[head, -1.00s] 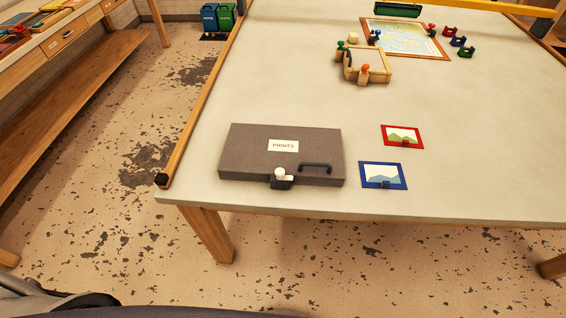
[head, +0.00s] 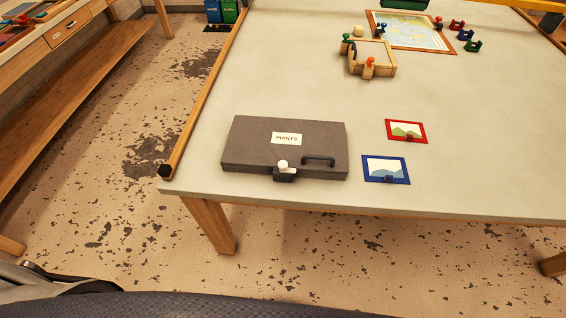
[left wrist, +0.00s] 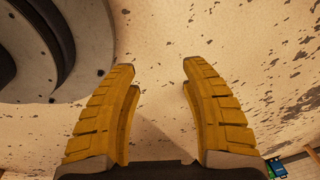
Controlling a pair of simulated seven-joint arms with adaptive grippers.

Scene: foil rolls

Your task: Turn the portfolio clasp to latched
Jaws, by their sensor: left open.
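The portfolio (head: 250,148), a flat brown-grey case with a PRINTS label (head: 287,138), lies near the front left of the table in the head view. A black handle (head: 318,159) sits on its front right. The clasp (head: 284,174) is at the front edge, a dark base with a white knob (head: 282,164) and a pale lever pointing right. I cannot tell its latch state for sure. My left gripper (left wrist: 158,75) shows only in the left wrist view, its yellow fingers apart and empty over the speckled floor. My right gripper is in neither view.
On the table (head: 300,85), a red-framed picture (head: 419,137) and a blue-framed picture (head: 373,178) lie right of the portfolio. A wooden frame with clamps (head: 371,58) and a map (head: 415,31) are farther back. The table's left edge has a wooden rail (head: 205,100).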

